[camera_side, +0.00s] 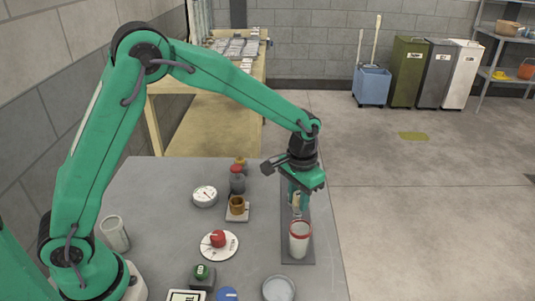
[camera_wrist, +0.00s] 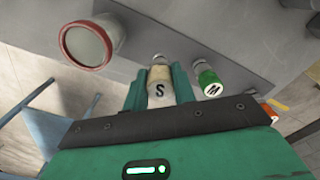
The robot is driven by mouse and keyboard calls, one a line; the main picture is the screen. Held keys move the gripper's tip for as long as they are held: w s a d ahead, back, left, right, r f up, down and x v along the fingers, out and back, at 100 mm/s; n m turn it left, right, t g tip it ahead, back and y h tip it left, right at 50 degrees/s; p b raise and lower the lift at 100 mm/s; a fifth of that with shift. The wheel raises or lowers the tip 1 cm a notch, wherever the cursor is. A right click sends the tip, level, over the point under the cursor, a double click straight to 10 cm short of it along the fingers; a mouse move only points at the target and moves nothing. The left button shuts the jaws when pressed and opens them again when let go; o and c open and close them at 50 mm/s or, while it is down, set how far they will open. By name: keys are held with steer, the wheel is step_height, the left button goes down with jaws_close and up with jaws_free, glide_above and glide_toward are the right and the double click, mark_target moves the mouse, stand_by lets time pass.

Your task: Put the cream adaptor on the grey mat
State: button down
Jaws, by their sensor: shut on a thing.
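The cream adaptor (camera_wrist: 160,88) has a cream end marked S in the wrist view. My gripper (camera_wrist: 160,90) is shut on it, with one green finger on each side. In the side view my gripper (camera_side: 299,196) points down over a long dark grey strip (camera_side: 310,252), which looks like the grey mat. A little of the cream adaptor (camera_side: 296,201) shows below the wrist. I cannot tell whether its lower end touches the strip. A green-ended adaptor marked M (camera_wrist: 209,82) stands right of it in the wrist view.
A white cup with a red rim (camera_side: 299,240) stands on the strip in front of my gripper; it also shows in the wrist view (camera_wrist: 88,45).

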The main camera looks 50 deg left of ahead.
mark_target(298, 194)
steer(key=shift+f, duration=1.65)
steer(key=shift+f, duration=0.15)
steer(key=c, duration=1.1)
jaws_free()
steer(key=shift+c, duration=0.2)
step_height(298, 194, up, 12)
steer(key=shift+f, duration=0.1)
steer(key=shift+r, duration=0.3)
